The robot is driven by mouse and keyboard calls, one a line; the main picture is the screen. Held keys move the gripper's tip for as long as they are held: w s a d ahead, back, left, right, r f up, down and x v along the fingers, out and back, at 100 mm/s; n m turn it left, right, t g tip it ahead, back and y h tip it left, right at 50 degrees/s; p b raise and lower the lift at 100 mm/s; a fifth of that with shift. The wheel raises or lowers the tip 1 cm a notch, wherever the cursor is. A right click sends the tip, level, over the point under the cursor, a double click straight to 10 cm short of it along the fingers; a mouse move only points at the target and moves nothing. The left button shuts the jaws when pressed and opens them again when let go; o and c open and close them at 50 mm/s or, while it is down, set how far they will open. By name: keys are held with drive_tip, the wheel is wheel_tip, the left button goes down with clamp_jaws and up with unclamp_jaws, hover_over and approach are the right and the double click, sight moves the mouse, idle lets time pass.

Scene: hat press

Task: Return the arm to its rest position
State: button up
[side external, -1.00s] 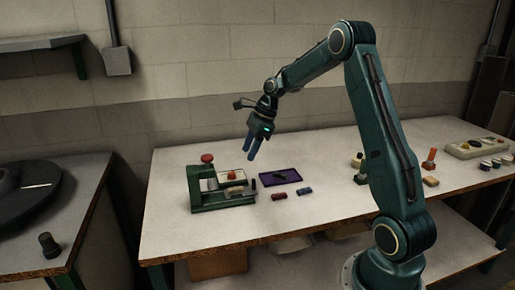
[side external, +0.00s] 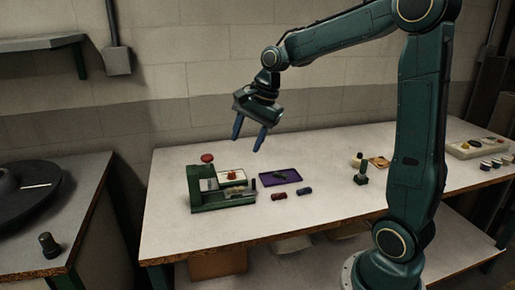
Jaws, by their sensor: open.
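My gripper (side external: 249,139) hangs in the air above the workbench, over the area of the green press. Its two blue fingers point down, spread apart with nothing between them. The green press (side external: 222,203) stands on the left part of the bench with a red knob (side external: 207,158) on top. A pale block with a red top (side external: 231,176) sits at the press. My gripper is well above the press and apart from it.
A purple tray (side external: 267,182) holding a dark item lies right of the press. A red piece (side external: 278,197) and a blue piece (side external: 305,191) lie in front. A dark stamp-like tool (side external: 362,177) stands further right.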

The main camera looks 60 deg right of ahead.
drive_tip(key=s+a+n, duration=0.3)
drive_tip(key=s+n, duration=0.2)
drive_tip(key=s, duration=0.1)
drive_tip(key=s+a+r+n+t+h, duration=0.1)
drive_tip(key=s+a+n, duration=0.2)
drive_tip(key=s+n, duration=0.3)
drive_tip(key=s+a+r+n+t, duration=0.1)
drive_tip(key=s+a+n, duration=0.2)
drive_tip(key=s+n, duration=0.3)
drive_tip(key=shift+s+a, duration=0.4)
drive_tip(key=shift+s, duration=0.85)
drive_tip(key=shift+c, duration=0.2)
